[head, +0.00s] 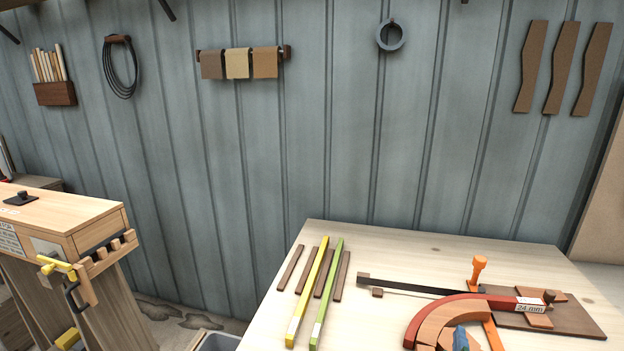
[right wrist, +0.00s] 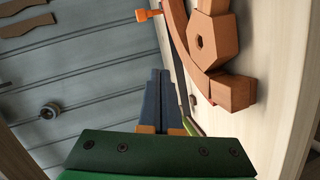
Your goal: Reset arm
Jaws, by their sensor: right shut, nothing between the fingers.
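My right gripper (head: 461,338) shows at the bottom edge of the head view as a small blue part in front of the curved wooden form (head: 433,325). In the right wrist view its blue fingers (right wrist: 160,74) are together with nothing between them. My left gripper is in neither view.
An orange clamp (head: 478,270) stands behind the form on the table (head: 330,240). Yellow (head: 310,290) and green (head: 327,295) strips lie at the table's left among several brown strips. A wooden bench (head: 65,220) with a yellow-handled vise stands at left. The table's back middle is clear.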

